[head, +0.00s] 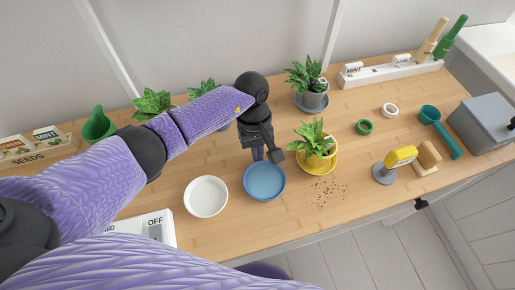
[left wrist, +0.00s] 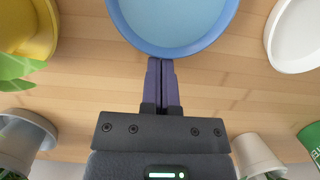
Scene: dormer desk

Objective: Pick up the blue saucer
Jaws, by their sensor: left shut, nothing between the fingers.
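The blue saucer (head: 264,181) lies on the wooden desk, right of a white saucer (head: 206,196) and left of a potted plant on a yellow saucer. My left gripper (head: 258,155) is just behind the blue saucer, with its fingers closed together and empty. In the left wrist view the shut fingertips (left wrist: 161,62) point at the rim of the blue saucer (left wrist: 172,45). I cannot tell whether they touch it. My right gripper is not in view.
A yellow saucer (head: 334,166) with a plant stands close by on the right. A grey-potted plant (head: 313,98) stands behind. Dark crumbs (head: 331,191) lie at the right front. A white scale-like device (head: 150,230) is at the front left.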

